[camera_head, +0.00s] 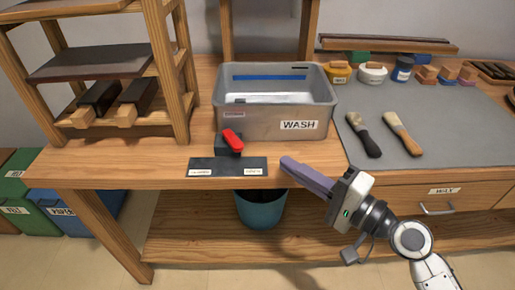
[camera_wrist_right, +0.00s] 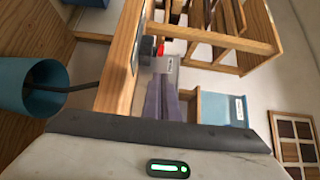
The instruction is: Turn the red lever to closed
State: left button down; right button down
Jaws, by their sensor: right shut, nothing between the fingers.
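The red lever (camera_head: 233,141) sits on a dark block at the front of the metal wash basin. In the right wrist view the red lever (camera_wrist_right: 164,47) shows small, beyond my fingers. A dark plate (camera_head: 228,167) with two small white labels lies in front of it at the bench edge; the label words are too small to read. My right gripper (camera_head: 287,164) is shut and empty, its purple fingers pointing left toward the lever, a short gap to the right of it. In the right wrist view the fingers (camera_wrist_right: 163,98) are together. My left gripper is not in view.
The metal basin (camera_head: 275,118) labelled WASH stands behind the lever. A wooden rack (camera_head: 165,75) stands at the left. Two brushes (camera_head: 363,135) lie on the grey mat (camera_head: 450,135) at right. A blue bucket (camera_head: 260,212) is below the bench edge.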

aim_at(232, 141)
jog(key=shift+w, duration=0.1)
jog(key=p+x, duration=0.1)
jog(key=x, duration=0.8)
jog(key=shift+w+a, duration=0.2)
jog(key=shift+a, duration=0.15)
